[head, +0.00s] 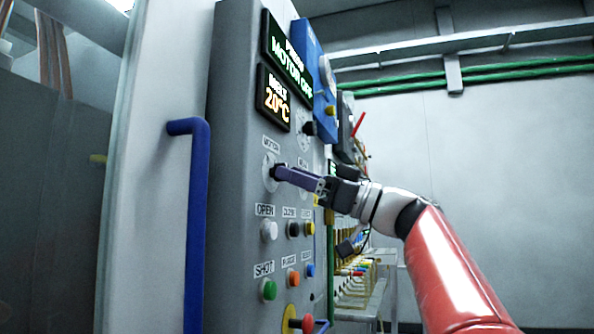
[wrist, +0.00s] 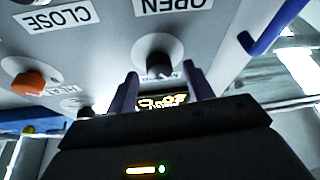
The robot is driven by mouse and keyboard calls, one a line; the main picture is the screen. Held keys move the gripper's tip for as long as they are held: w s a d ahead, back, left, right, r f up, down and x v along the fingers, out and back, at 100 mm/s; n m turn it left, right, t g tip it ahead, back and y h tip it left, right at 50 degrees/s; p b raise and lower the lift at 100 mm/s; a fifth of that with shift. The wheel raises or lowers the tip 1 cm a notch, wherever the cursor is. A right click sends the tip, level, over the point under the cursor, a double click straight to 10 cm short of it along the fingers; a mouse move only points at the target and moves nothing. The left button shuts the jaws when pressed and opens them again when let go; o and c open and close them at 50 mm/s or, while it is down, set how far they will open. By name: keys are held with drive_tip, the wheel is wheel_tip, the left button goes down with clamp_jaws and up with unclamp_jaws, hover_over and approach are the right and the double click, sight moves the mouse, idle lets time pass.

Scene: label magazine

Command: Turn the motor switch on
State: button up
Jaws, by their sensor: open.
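The motor switch (wrist: 158,62) is a dark knob on a round pale plate. In the head view its plate (head: 268,168) sits under the MOTOR label, and the knob is mostly hidden by my gripper (head: 278,172). In the wrist view, my gripper (wrist: 160,74) is open, with one purple finger on each side of the knob as seen. Whether the fingers touch it I cannot tell. The green display (head: 288,58) above reads MOTOR OFF.
Below the switch are a white OPEN button (head: 269,231), a black CLOSE button (head: 293,230) and a green SHOT button (head: 269,290). A blue handle (head: 196,220) stands out at the left. An orange display (head: 273,98) reads 20°C. Another dark knob (wrist: 86,112) is nearby.

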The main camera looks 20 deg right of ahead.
drive_tip(key=shift+w+a+r, duration=0.1)
drive_tip(key=shift+a, duration=0.05)
drive_tip(key=shift+c, duration=0.4)
drive_tip(key=c, duration=0.9)
drive_tip(key=shift+m, duration=0.5)
drive_tip(key=shift+s+a+r+m+t+h+p, duration=0.25)
drive_tip(key=shift+m+t+h, duration=0.8)
drive_tip(key=shift+m, duration=2)
drive_tip(key=shift+d+f+m+t+h+p, duration=0.1)
drive_tip(key=shift+m+t+h+p, duration=0.45)
drive_tip(key=shift+m+h, duration=1.65)
drive_tip(key=shift+s+a+r+m+t+h+p, duration=0.15)
drive_tip(key=shift+m+t+h, duration=0.6)
drive_tip(key=shift+m, duration=3.1)
drive_tip(key=shift+f+m+t, duration=0.15)
drive_tip(key=shift+m+t, duration=0.15)
drive_tip(key=shift+t, duration=0.05)
